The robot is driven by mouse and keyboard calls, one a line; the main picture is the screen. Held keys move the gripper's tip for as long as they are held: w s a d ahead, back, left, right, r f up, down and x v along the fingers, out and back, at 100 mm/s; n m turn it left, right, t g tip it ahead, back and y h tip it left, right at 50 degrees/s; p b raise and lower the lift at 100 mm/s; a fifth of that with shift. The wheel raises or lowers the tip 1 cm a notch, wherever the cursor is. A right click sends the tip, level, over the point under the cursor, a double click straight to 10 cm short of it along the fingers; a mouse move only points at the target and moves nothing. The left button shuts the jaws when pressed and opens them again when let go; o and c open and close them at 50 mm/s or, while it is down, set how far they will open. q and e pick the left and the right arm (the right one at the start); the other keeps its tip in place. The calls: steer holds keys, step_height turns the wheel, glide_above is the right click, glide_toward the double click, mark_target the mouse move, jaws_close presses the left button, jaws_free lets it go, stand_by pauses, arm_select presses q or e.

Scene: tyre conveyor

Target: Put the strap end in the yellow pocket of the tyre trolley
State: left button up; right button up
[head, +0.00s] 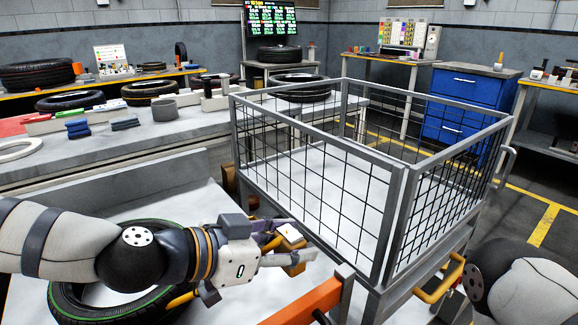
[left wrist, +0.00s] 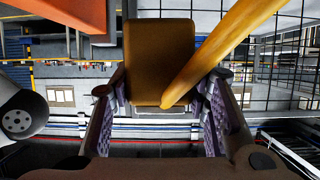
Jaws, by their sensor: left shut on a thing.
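My left gripper (head: 297,245) is shut on the strap end, an orange-brown block (head: 291,234), beside the trolley's near left corner. In the left wrist view the strap end (left wrist: 160,60) sits between the two fingers (left wrist: 170,108), and a yellow strap (left wrist: 225,50) runs from it to the upper right. The tyre trolley (head: 397,205) is a grey frame with black mesh sides. A yellow bracket (head: 440,280) is on its near right side; I cannot tell if this is the pocket. My right arm shows at the lower right, its gripper out of view.
An orange bar (head: 310,300) rises close below my left gripper. A green-striped tyre (head: 110,295) lies under my left arm. A long bench (head: 100,145) with tyres stands behind. A blue cabinet (head: 462,105) is at the back right. The trolley's inside looks empty.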

mark_target(290, 236)
arm_select(q)
step_height(290, 236, up, 8)
steer(key=shift+f+p, duration=0.1)
steer(key=shift+p, duration=1.15)
steer(key=s+a+f, duration=0.5)
steer(key=a, duration=0.4)
steer(key=s+a+f+b, duration=0.1)
steer(key=s+a+f, duration=0.4)
steer(key=a, duration=0.3)
steer(key=shift+s+a+f, duration=0.2)
steer(key=shift+a+f, duration=0.05)
steer(key=shift+a, duration=0.1)
arm_select(e)
steer(key=w+r+t, duration=0.1)
steer(key=w+r, duration=0.1)
steer(key=shift+w+r, duration=0.4)
